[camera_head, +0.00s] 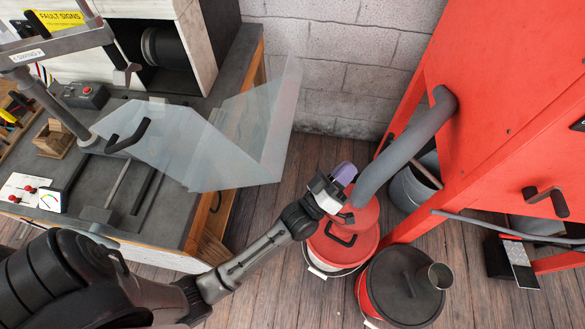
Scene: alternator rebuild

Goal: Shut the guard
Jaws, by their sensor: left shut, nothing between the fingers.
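The guard (215,145) is a clear, bent see-through panel. It stands swung out over the right part of the bench and reaches past the bench's edge. A black handle (128,136) shows at its left end. My left gripper (338,197) is shut and empty, at the end of my arm coming in from the lower left. It is to the right of the guard and apart from it, in front of a red lidded bucket in the picture. Its fingertips are small and hard to make out. My right gripper is not in view.
A red-lidded bucket (362,222) and a black-lidded bucket (400,285) stand on the floor beside a red machine (510,100) with a grey hose (405,150).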

